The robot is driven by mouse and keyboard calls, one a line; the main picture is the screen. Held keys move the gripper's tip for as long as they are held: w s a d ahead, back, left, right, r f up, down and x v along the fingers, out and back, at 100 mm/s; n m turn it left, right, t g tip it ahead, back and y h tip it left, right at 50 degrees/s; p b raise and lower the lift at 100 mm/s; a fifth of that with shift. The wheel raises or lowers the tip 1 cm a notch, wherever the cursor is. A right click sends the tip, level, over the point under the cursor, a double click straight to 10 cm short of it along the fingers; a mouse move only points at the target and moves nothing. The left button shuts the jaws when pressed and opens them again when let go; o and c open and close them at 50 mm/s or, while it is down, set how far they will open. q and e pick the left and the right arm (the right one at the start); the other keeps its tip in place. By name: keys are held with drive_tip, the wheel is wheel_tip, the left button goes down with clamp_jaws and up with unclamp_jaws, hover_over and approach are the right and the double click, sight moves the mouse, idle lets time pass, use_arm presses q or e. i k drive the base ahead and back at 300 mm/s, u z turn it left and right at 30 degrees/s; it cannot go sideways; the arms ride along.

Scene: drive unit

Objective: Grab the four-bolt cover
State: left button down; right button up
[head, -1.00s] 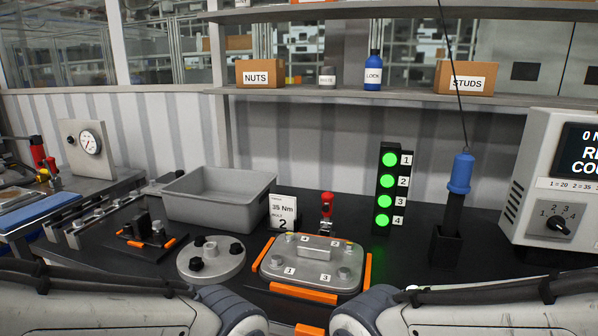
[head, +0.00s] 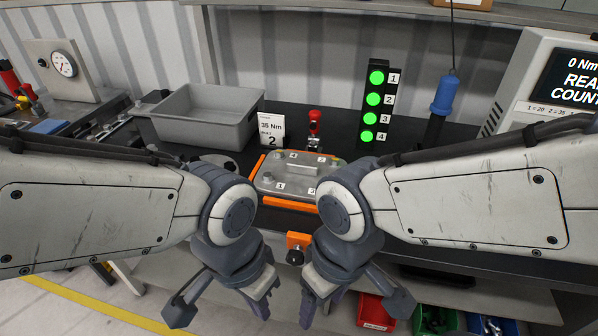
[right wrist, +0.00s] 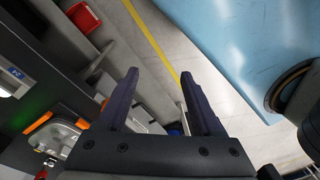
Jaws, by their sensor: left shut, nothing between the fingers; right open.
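The four-bolt cover (head: 285,176) is a grey rectangular plate with a raised handle, numbered labels and bolts at its corners. It sits in an orange-cornered fixture on the dark bench. My right arm hides its right front corner. Part of the cover also shows at the lower left of the right wrist view (right wrist: 62,135). My left gripper (head: 264,291) is shut and empty, in front of and below the bench edge. My right gripper (head: 321,300) hangs beside it, open and empty; its spread fingers also show in the right wrist view (right wrist: 160,92). Both are apart from the cover.
A red-handled clamp (head: 315,122) stands behind the cover. A grey bin (head: 207,116) and a 35 Nm sign (head: 271,131) stand left. A lamp post (head: 376,100) shows several green lights, beside a blue-topped tool (head: 443,95). Coloured bins, including a red one (head: 376,310), sit below the bench.

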sight(297, 177)
drive_tip(key=k, duration=0.5)
drive_tip(key=z, duration=0.6)
drive_tip(key=i, duration=1.25)
drive_tip(key=u, duration=0.8)
